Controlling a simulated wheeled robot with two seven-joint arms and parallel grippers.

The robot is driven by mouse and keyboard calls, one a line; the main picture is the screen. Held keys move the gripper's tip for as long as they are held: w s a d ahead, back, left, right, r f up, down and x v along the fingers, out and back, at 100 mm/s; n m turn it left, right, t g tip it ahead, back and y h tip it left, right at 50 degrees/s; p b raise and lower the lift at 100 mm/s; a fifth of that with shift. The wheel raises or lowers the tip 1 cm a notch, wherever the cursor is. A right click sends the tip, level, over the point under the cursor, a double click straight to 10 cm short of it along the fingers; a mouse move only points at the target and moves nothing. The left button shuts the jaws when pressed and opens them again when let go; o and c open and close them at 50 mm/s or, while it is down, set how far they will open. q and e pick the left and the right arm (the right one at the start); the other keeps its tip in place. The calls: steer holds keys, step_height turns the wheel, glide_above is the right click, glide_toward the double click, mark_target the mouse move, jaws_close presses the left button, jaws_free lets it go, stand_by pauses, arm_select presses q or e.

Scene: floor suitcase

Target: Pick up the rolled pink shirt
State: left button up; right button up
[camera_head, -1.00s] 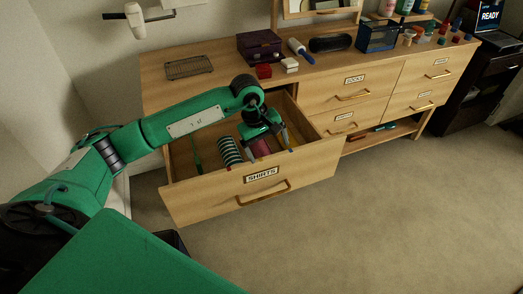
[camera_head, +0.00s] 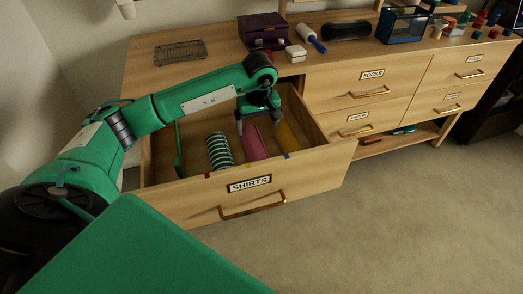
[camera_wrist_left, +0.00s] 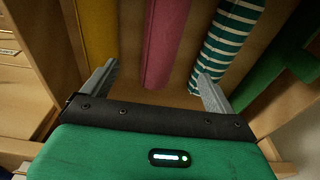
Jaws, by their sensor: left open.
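The rolled pink shirt (camera_head: 254,145) lies lengthwise in the open drawer labelled SHIRTS (camera_head: 205,197), between a green-and-white striped roll (camera_head: 220,151) and a yellow roll (camera_head: 287,137). My left gripper (camera_head: 257,125) is open and empty over the back part of the pink shirt. In the left wrist view, the pink shirt (camera_wrist_left: 168,45) runs up the middle, between the line of the two spread fingers (camera_wrist_left: 157,72). The right finger overlaps the striped roll (camera_wrist_left: 225,40); the left finger is near the end of the yellow roll (camera_wrist_left: 97,35). My right gripper is not in view.
A green roll (camera_head: 178,150) lies at the drawer's left side. The drawer's walls and front surround the rolls. The dresser top holds a wire rack (camera_head: 180,50), a dark purple box (camera_head: 263,30) and a lint roller (camera_head: 310,38). The carpet in front is clear.

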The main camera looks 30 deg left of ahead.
mark_target(256, 146)
arm_select(q)
steer(key=f, duration=0.8)
steer(key=shift+w+a+f, duration=0.15)
steer(key=shift+w+a, duration=0.2)
steer(key=shift+a, duration=0.05)
steer(key=shift+w+a+f, duration=0.1)
steer(key=shift+a+f, duration=0.05)
steer(key=shift+f, duration=1.25)
steer(key=shift+a+f, duration=0.15)
steer(key=shift+f, duration=1.2)
steer(key=c, duration=1.1)
steer(key=shift+r, duration=0.1)
steer(key=shift+c, duration=0.2)
